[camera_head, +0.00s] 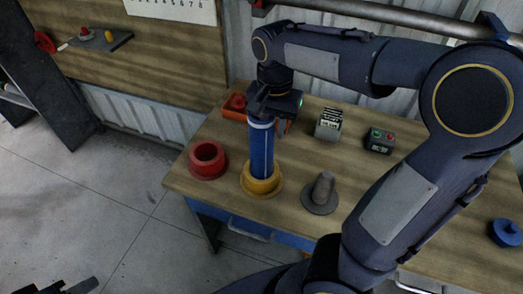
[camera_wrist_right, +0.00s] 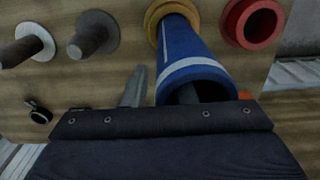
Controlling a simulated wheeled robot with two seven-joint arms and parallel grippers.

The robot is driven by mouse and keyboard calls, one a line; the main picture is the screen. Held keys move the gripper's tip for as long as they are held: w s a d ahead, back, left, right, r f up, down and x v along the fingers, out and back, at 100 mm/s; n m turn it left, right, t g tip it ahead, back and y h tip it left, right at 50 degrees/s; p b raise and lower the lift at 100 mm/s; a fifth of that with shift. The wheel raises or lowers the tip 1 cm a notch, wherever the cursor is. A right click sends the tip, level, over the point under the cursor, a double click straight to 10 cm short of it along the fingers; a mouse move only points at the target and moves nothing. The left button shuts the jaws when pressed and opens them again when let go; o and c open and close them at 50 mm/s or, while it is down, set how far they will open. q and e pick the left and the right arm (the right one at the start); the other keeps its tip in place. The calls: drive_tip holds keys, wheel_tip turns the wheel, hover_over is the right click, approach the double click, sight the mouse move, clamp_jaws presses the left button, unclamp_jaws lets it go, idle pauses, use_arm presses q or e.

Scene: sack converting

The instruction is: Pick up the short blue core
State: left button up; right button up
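The blue core (camera_head: 262,152) stands upright in a yellow ring holder (camera_head: 248,186) on the table. It is a hollow tube with pale bands; no other blue core shows to compare its length. My right gripper (camera_head: 272,121) is at the core's top end. In the right wrist view the core's open end (camera_wrist_right: 194,72) faces the camera. One grey finger of the right gripper (camera_wrist_right: 172,90) is outside the wall with a gap, and the other seems to be inside the opening. My left gripper (camera_head: 66,288) is partly in view at the lower left, dark and cut off.
A red ring holder (camera_head: 208,160) stands left of the yellow one, and a grey peg holder (camera_head: 322,193) right of it. Behind are an orange bin (camera_head: 233,107), a label block (camera_head: 328,124) and a button box (camera_head: 380,140). A blue holder (camera_head: 507,232) is far right.

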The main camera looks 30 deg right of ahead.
clamp_jaws()
idle(1.2)
